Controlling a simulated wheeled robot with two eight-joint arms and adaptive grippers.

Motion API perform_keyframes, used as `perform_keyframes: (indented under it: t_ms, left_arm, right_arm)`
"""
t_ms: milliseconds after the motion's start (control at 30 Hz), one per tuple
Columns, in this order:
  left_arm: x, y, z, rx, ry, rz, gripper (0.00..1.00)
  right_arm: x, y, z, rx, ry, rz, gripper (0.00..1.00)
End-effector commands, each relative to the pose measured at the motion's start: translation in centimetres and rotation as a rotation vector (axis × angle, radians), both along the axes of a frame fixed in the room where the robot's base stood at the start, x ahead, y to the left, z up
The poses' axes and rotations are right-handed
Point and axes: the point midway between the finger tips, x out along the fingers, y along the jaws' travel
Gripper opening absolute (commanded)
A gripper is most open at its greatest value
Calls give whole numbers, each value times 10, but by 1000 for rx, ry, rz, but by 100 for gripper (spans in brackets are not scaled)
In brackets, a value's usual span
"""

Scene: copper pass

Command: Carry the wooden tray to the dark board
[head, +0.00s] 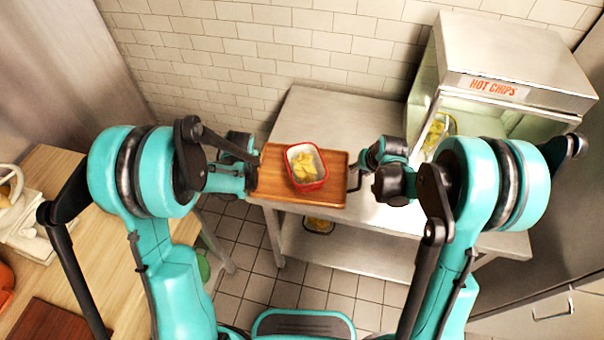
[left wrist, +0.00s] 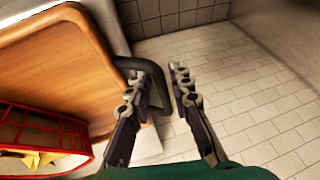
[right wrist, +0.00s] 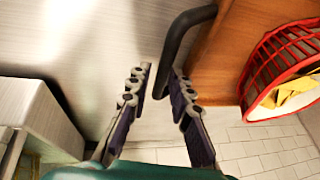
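The wooden tray (head: 272,184) is at the front left of the steel table, level, with a red basket of chips (head: 306,167) on it. A black handle stands at each end. My left gripper (head: 252,174) is at the tray's left end; in the left wrist view its fingers (left wrist: 160,92) are apart, with the left handle (left wrist: 150,68) between them. My right gripper (head: 357,174) is at the right end; in the right wrist view its fingers (right wrist: 157,90) are apart around the right handle (right wrist: 177,40). The dark board (head: 52,325) lies on the wooden counter at lower left, partly cut off.
The steel table (head: 318,106) has a lower shelf and carries a HOT CHIPS warmer (head: 500,60) at right. The wooden counter (head: 120,262) at left holds a white appliance (head: 25,215) and an orange thing (head: 5,283). Tiled floor (head: 255,262) lies between them.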

Motion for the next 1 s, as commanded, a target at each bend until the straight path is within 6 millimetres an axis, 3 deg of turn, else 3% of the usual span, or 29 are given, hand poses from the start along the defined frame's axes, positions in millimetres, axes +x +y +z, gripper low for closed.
perform_keyframes:
  t_ms: [267,367,767,1000]
  left_arm:
    - [0,0,-1,0,0,0,20]
    - [0,0,-1,0,0,0,0]
    - [0,0,0,0,0,0,0]
    - [0,0,12,0,0,0,0]
  right_arm:
    - [0,0,-1,0,0,0,20]
    - [0,0,-1,0,0,0,0]
    - [0,0,0,0,0,0,0]
    - [0,0,12,0,0,0,0]
